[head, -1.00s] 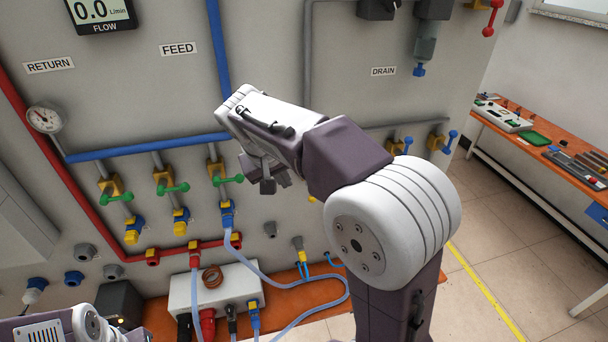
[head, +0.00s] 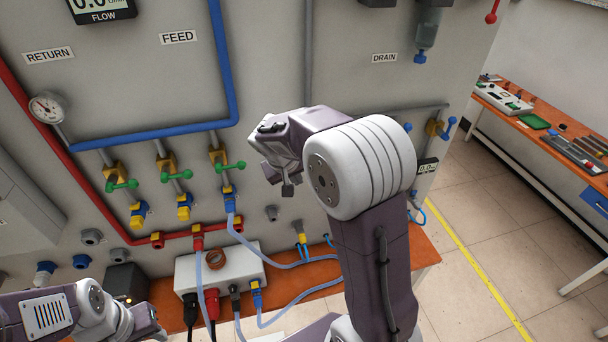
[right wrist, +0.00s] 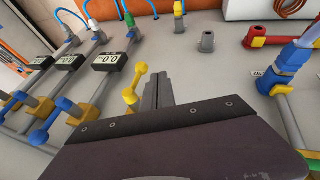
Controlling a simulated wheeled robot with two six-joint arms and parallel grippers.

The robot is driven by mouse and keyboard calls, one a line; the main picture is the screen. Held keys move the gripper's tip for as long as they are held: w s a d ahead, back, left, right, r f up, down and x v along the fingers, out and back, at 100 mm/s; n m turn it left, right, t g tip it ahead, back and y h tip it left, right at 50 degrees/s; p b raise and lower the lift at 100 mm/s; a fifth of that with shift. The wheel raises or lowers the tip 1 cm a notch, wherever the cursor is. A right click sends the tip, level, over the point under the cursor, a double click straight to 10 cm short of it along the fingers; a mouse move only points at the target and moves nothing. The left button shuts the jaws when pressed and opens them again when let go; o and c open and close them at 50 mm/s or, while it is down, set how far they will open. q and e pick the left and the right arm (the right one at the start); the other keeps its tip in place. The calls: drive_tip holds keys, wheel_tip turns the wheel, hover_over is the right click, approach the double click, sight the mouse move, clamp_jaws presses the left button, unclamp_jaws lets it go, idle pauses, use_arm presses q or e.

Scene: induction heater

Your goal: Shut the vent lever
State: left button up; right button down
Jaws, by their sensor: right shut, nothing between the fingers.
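A yellow lever (right wrist: 135,88) with a ball end stands out from the panel in the right wrist view, just left of my right gripper's fingers (right wrist: 158,92). The fingers are together and empty, close beside it; I cannot tell whether they touch it. No readable label marks it as the vent lever. In the head view the yellow lever is not seen and my right arm covers that part of the panel. My right gripper (head: 287,188) shows there as a small dark tip in front of the panel. My left arm is at the lower left, its fingers not clear.
Green levers (head: 122,184) sit on the feed branches. Blue-handled valves (head: 449,127) are right of my arm below the DRAIN label (head: 384,58). A white box (head: 243,264) with hoses stands on the orange bench top (head: 412,250). Black displays (right wrist: 112,61) show in the wrist view.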

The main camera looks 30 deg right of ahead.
drive_tip(key=shift+s+d+f+p, duration=0.15)
drive_tip(key=shift+d+f, duration=0.2)
drive_tip(key=shift+d, duration=0.3)
drive_tip(key=shift+d+f+p, duration=0.15)
drive_tip(key=shift+d+f, duration=0.2)
drive_tip(key=shift+d, duration=0.25)
drive_tip(key=shift+a, duration=0.1)
